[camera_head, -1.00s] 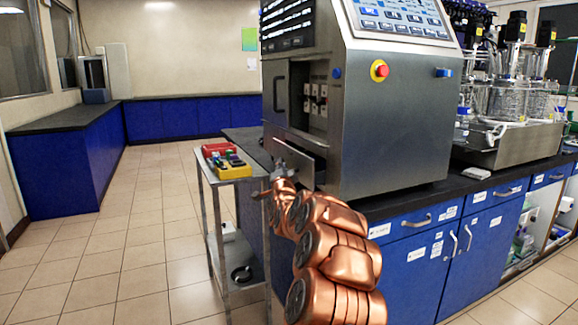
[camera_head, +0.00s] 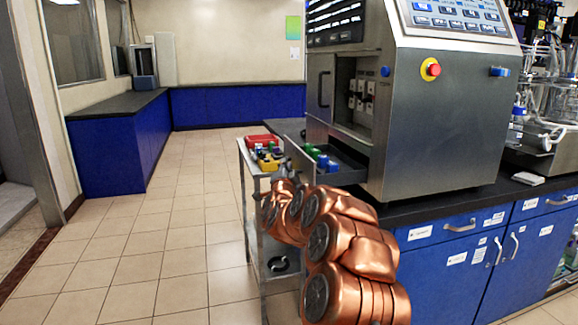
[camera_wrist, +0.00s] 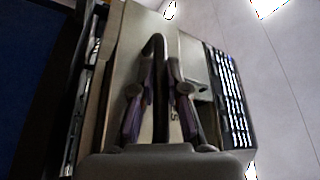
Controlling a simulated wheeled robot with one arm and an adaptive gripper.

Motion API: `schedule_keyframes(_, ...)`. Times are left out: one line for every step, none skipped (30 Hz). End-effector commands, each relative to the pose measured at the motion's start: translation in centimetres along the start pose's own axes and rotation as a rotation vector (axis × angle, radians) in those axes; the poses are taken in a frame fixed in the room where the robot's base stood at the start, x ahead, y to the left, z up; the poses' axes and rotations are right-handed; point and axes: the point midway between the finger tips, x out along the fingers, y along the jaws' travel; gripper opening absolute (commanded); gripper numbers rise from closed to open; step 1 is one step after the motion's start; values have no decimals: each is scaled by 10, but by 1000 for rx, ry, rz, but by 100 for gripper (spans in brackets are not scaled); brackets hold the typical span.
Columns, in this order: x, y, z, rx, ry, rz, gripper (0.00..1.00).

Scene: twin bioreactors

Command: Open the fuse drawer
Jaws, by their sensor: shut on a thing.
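The fuse drawer (camera_head: 350,176) stands pulled out of the lower left part of the steel control cabinet (camera_head: 437,140). Green and blue pieces (camera_head: 322,159) lie inside it. Its grey front panel (camera_head: 298,160) faces left in the head view. My copper arm reaches to that panel and hides most of my gripper there. In the wrist view my gripper (camera_wrist: 162,75) has its two fingers close together, shut on what looks like the drawer handle, against a pale panel.
A metal cart (camera_head: 250,172) stands just left of the drawer, with a red tray (camera_head: 262,141) and a yellow container (camera_head: 268,164) on top. Blue cabinets (camera_head: 445,255) run below the counter at right. The tiled floor at left is clear.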

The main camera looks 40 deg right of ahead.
Motion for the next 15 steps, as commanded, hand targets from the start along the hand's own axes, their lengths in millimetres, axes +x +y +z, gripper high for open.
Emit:
schedule_keyframes(0, 1, 0, 0, -1, 2, 0)
schedule_keyframes(0, 2, 0, 0, -1, 2, 0)
schedule_keyframes(0, 2, 0, 1, -1, 2, 0)
schedule_keyframes(0, 2, 0, 1, -1, 2, 0)
schedule_keyframes(0, 2, 0, 1, -1, 3, 0)
schedule_keyframes(0, 2, 0, 1, -1, 3, 18)
schedule_keyframes(0, 2, 0, 1, -1, 2, 21)
schedule_keyframes(0, 2, 0, 1, -1, 2, 24)
schedule_keyframes(0, 1, 0, 1, 0, 2, 25)
schedule_keyframes(0, 1, 0, 1, 0, 2, 25)
schedule_keyframes(0, 1, 0, 1, 0, 2, 25)
schedule_keyframes(0, 1, 0, 1, 0, 2, 25)
schedule_keyframes(0, 1, 0, 1, 0, 2, 25)
schedule_keyframes(0, 1, 0, 1, 0, 1, 25)
schedule_keyframes(0, 1, 0, 1, 0, 1, 25)
